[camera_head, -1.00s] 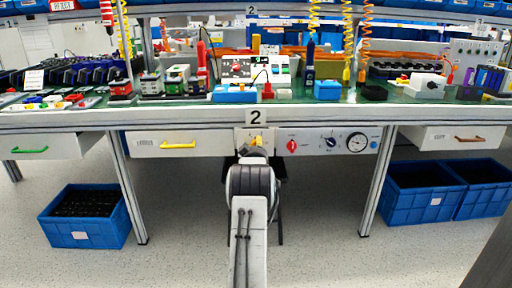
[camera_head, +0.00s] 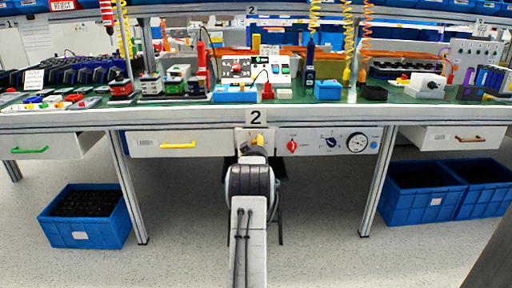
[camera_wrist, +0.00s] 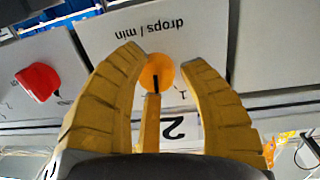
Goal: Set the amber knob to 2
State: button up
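The amber knob (camera_wrist: 158,73) is round with a black pointer line and sits on a pale panel marked "drops / min". In the wrist view, the panel text appears upside down and the pointer line runs toward the bottom of the picture. A "1" shows beside the knob; other scale marks are hidden. My gripper (camera_wrist: 163,57) is open, with curved yellow fingers on either side of the knob and visible gaps. A third yellow piece shows below the knob. In the head view, the knob (camera_head: 259,138) is tiny and partly hidden by my wrist.
A red knob (camera_wrist: 38,82) is on the neighbouring panel. In the head view, a dark blue knob (camera_head: 331,141) and a round dial (camera_head: 357,143) lie to the right, and a drawer with a yellow handle (camera_head: 178,145) to the left. The tabletop edge (camera_head: 180,118) overhangs above.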

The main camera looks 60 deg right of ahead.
jog(key=o, duration=0.4)
jog(key=shift+f, duration=0.1)
jog(key=shift+s, duration=0.1)
jog(key=shift+a, duration=0.1)
jog(key=shift+v, duration=5.9)
